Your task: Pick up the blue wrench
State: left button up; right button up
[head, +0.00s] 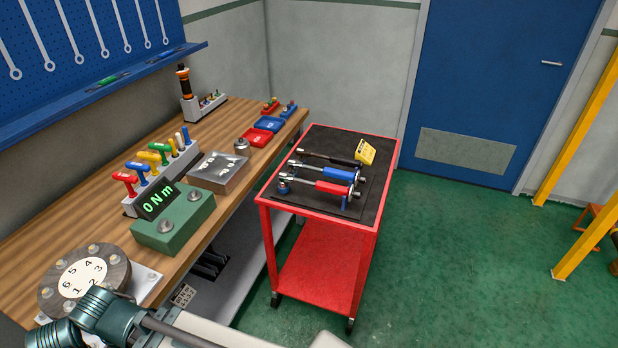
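The blue wrench (340,173) is a torque wrench with a blue handle and a silver shaft. It lies on the black mat on top of the red cart (385,193), its handle toward the right. A red-handled wrench (332,187) lies just in front of it, close and roughly parallel. A black-handled wrench (335,158) lies behind it. Part of my arm shows at the bottom left, but neither gripper can be seen. Nothing visible is touching the blue wrench except the cart's mat and possibly its holders.
A yellow device (365,151) sits at the cart's back. The wooden workbench (225,205) stands left of the cart, bearing a green "0 Nm" tester (172,230), a metal block (218,172), colored T-handles and a numbered disc (84,277). Green floor (460,270) right of the cart is clear.

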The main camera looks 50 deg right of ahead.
aim_at(292, 164)
jog(key=k+j+z, duration=0.1)
jog(key=z, duration=1.85)
